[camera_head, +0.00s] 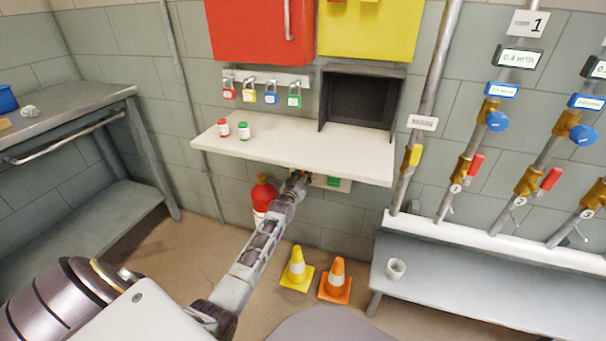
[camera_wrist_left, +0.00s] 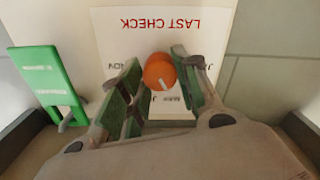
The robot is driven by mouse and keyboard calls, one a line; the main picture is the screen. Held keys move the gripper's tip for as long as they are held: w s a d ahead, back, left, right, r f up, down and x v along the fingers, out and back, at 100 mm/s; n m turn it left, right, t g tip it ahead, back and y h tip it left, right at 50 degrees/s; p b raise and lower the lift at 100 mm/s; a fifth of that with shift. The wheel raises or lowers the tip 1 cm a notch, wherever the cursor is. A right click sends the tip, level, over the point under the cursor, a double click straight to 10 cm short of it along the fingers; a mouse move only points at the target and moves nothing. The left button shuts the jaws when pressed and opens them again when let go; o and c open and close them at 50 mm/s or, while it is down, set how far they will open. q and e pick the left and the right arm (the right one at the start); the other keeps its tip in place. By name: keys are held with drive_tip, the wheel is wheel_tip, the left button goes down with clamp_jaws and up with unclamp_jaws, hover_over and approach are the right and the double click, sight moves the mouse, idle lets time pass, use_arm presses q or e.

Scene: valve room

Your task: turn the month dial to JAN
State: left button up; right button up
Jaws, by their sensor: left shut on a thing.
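The month dial (camera_wrist_left: 159,71) is an orange knob with a short white mark, on a white panel (camera_wrist_left: 115,25) headed LAST CHECK. The mark points to the lower right in the left wrist view. Several month labels ring the knob, but most are covered or too small to read. My left gripper (camera_head: 297,180) is at the panel under the shelf. Its green-padded fingers (camera_wrist_left: 157,84) are shut on the knob, one on each side. The knob itself is hidden by the gripper in the head view. My right gripper is not in view.
A green tag (camera_wrist_left: 45,80) stands beside the panel. The white shelf (camera_head: 290,148) above holds two small jars and a dark open box (camera_head: 361,97). A red extinguisher (camera_head: 262,195) is left of my gripper. Two cones (camera_head: 297,268) (camera_head: 336,280) stand on the floor below.

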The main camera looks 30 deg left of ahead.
use_arm(q)
drive_tip(key=n+p, duration=0.2)
drive_tip(key=n, duration=1)
drive_tip(key=shift+n, duration=0.4)
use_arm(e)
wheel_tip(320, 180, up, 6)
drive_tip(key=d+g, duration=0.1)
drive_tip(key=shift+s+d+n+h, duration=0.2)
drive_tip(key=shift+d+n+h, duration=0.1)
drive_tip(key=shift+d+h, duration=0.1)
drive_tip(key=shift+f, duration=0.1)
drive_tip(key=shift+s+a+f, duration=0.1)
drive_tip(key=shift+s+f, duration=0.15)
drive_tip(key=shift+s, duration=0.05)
use_arm(q)
drive_tip(key=o, duration=1)
drive_tip(key=shift+c, duration=0.2)
drive_tip(key=shift+o, duration=0.5)
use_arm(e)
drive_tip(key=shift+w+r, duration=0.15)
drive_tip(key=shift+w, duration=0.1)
use_arm(q)
drive_tip(key=shift+s, duration=0.1)
